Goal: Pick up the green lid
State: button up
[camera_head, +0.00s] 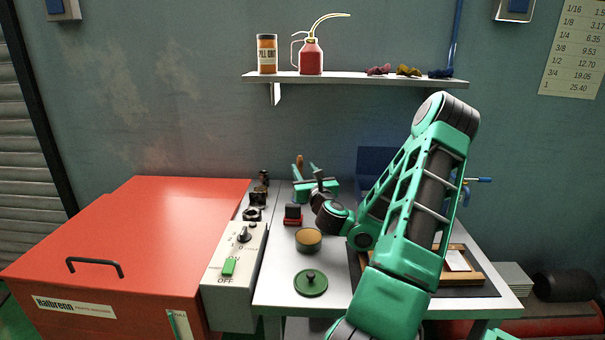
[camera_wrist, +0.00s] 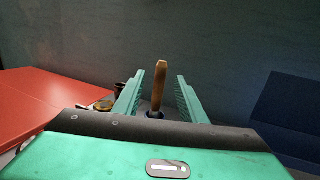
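The green lid (camera_head: 311,283) is a round disc with a small dark knob. It lies flat near the front edge of the cart top, left of my arm in the head view. An open green tin (camera_head: 308,240) with a tan inside stands just behind it. My gripper (camera_head: 307,169) is at the back of the cart, well behind and apart from the lid. In the wrist view my gripper (camera_wrist: 158,92) has its two green fingers spread. A wooden handle (camera_wrist: 160,88) shows between them, and I cannot tell its depth. The lid does not show in the wrist view.
A small red and black block (camera_head: 292,215) stands behind the tin. A switch box (camera_head: 236,262) and a red cabinet (camera_head: 130,250) border the cart on the left. A wooden tray (camera_head: 465,262) lies right of my arm. The cart top around the lid is clear.

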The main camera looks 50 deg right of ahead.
aim_at(308, 282)
jog(key=k, duration=1.5)
